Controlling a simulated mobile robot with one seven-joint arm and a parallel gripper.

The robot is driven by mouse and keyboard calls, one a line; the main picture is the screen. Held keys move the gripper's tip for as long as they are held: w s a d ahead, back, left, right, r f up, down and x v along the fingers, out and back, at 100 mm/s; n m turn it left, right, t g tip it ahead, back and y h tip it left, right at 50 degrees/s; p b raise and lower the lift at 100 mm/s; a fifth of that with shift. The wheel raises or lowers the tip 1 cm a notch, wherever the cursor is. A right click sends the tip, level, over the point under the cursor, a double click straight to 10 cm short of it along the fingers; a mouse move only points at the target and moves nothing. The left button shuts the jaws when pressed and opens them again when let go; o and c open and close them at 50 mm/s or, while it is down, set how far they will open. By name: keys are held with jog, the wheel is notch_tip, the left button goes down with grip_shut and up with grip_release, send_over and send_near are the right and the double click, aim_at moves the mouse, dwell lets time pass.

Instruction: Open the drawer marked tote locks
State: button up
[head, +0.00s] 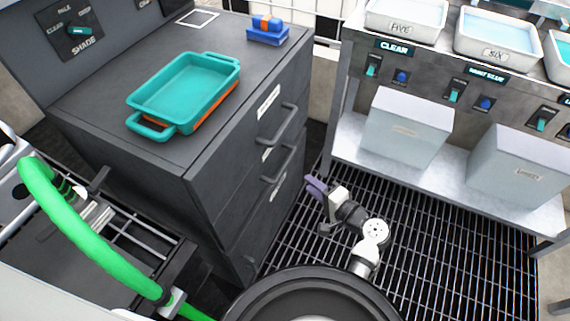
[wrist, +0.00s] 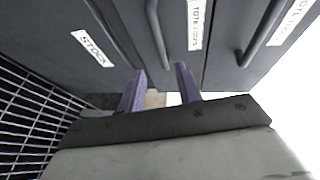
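A dark grey drawer cabinet (head: 225,165) stands left of my gripper, with labelled drawers and bar handles. The lowest label reads STOCK (wrist: 92,48). The middle drawer's handle (wrist: 157,35) and top drawer's handle (wrist: 262,35) stand apart from my fingers. All drawer fronts look shut. My gripper (wrist: 161,84) has purple fingers spread apart with nothing between them. In the head view it (head: 317,187) is low beside the cabinet's front.
A teal tray (head: 182,85) and a blue-and-orange block (head: 267,30) sit on the cabinet top. A bench with tubs (head: 405,20) and grey bins (head: 405,128) stands at right. A green hose (head: 85,235) is at left. The grating floor (head: 440,235) is mostly clear.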

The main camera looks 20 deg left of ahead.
aim_at(285, 164)
jog(key=p+x, duration=0.1)
jog(key=x, duration=1.1)
jog(key=shift+a, duration=0.15)
grip_shut()
